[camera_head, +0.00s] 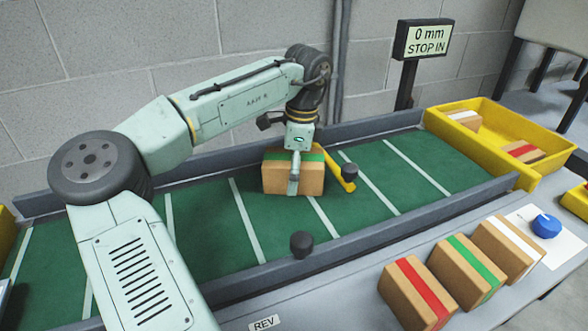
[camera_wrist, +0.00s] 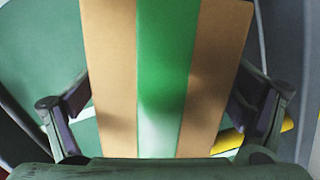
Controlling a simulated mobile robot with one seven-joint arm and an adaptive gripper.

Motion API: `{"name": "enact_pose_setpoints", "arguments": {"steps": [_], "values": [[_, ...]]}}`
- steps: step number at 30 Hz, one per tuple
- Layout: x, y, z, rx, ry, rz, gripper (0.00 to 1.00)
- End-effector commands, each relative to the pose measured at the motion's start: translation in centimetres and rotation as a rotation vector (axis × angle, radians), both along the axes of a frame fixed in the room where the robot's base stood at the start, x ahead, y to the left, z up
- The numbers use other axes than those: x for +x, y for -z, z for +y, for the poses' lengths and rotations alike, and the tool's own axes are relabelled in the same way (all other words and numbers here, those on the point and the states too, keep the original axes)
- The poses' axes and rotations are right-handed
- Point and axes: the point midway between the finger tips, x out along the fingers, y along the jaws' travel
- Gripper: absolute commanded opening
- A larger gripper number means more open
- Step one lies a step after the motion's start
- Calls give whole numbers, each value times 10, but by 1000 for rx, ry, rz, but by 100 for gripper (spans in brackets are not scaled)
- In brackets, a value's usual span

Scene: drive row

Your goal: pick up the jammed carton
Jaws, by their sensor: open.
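The carton (camera_head: 278,177) is brown with a green tape stripe and sits on the green belt (camera_head: 205,215), by a yellow bar (camera_head: 345,177). My gripper (camera_head: 295,172) is over it, pointing down, with one finger in front of its near face; the other finger is hidden in the head view. In the wrist view the carton (camera_wrist: 165,70) fills the middle. The open fingers of my gripper (camera_wrist: 160,125) stand on either side of it, with a gap seen at least on the left. Part of the yellow bar (camera_wrist: 230,140) shows at lower right.
Grey rails (camera_head: 390,245) edge the belt. A yellow bin (camera_head: 490,130) with cartons stands at the belt's right end. Cartons with red (camera_head: 415,293), green (camera_head: 467,272) and white (camera_head: 508,248) tape stand on the near ledge, beside a blue knob (camera_head: 546,226). A sign (camera_head: 424,40) reads "0 mm STOP IN".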

Motion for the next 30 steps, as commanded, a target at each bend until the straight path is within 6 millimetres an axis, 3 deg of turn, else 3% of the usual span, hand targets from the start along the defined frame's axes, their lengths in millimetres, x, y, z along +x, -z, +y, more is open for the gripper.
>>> {"name": "enact_pose_setpoints", "arguments": {"steps": [4,30], "values": [[0,0,0,0,0,0,94],[-1,0,0,0,0,2,36]]}}
